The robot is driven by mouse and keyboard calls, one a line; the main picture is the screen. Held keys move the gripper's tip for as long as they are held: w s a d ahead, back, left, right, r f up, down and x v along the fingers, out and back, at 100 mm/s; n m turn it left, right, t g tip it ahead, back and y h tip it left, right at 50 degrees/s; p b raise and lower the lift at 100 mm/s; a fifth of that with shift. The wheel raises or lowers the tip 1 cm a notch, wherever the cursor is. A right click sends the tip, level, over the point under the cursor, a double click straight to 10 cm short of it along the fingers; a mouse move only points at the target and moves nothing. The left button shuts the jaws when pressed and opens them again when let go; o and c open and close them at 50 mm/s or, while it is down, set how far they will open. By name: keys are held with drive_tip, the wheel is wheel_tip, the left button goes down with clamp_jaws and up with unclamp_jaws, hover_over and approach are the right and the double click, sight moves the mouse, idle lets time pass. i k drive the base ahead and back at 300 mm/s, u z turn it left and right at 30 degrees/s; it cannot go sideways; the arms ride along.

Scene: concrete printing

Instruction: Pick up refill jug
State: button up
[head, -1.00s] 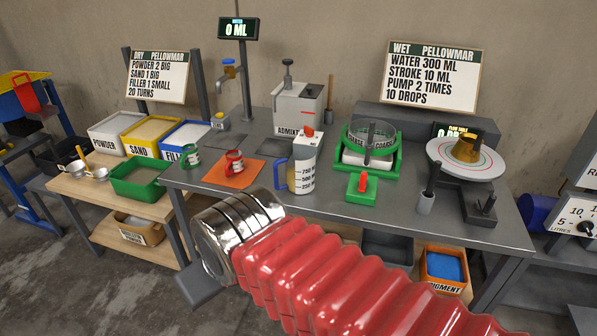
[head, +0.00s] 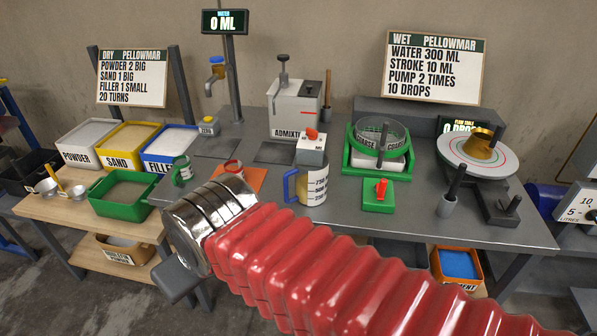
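A jug (head: 315,187) with dark scale marks and a blue handle stands upright on the grey workbench, right of the middle. My red ribbed arm crosses the lower picture and ends in a chrome section. A dark grey piece of my gripper (head: 179,281) shows below that, left of and nearer than the jug. The fingertips are hidden.
Powder, sand and filler bins and a green tray (head: 125,205) stand left.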

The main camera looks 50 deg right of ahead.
sight(311, 170)
drive_tip(key=i, duration=1.25)
drive_tip(key=z, duration=1.5)
